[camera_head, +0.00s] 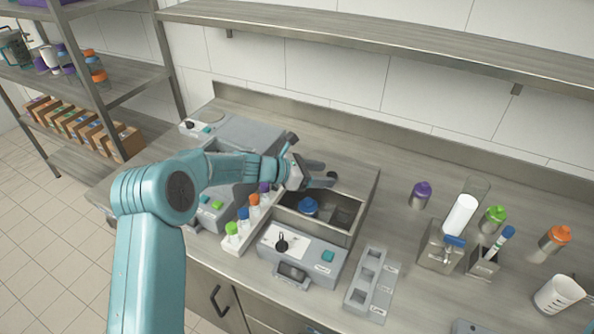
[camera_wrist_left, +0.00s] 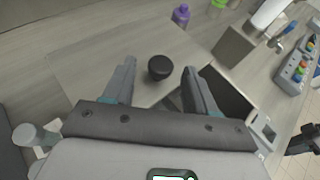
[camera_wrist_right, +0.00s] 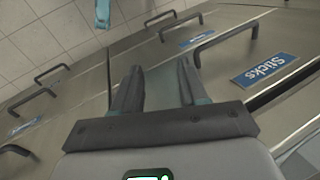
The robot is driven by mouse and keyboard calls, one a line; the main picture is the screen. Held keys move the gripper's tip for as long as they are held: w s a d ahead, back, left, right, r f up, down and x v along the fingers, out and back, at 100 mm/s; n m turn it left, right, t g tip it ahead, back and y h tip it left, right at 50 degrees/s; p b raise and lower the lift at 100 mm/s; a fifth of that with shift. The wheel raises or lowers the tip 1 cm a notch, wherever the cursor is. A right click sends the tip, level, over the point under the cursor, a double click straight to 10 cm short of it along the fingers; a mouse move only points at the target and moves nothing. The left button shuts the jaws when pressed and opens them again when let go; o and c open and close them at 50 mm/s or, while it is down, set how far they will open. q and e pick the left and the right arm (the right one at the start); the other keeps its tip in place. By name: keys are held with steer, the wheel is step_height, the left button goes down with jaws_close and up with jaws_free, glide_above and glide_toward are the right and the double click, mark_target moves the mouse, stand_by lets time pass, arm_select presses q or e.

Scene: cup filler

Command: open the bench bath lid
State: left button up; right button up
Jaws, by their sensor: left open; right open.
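The bench bath (camera_head: 357,222) is a metal box with a grey front panel (camera_head: 322,258). Its top is partly uncovered, and a blue-capped item (camera_head: 308,206) shows inside. The lid (camera_head: 358,178) is a flat metal-grey panel at the far side of the opening, with a black round knob (camera_head: 332,175). My left gripper (camera_head: 334,180) is open over the lid beside the knob. In the left wrist view the knob (camera_wrist_left: 160,67) lies between and just beyond the open fingertips; contact is not visible. My right gripper (camera_wrist_right: 158,72) is open and empty, outside the head view, facing cabinet fronts.
A rack of colour-capped tubes (camera_head: 243,230) stands left of the bath, and a grey slotted block (camera_head: 370,285) stands to its right. Bottles, a dispenser (camera_head: 440,245) and a beaker (camera_head: 558,294) are farther right. A shelf (camera_head: 400,35) runs above. Drawer handles (camera_wrist_right: 228,38) are near my right gripper.

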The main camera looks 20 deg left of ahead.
arm_select(q)
steer(key=b+v, duration=0.2)
steer(key=v, duration=1.3)
steer(key=shift+s+a, duration=0.1)
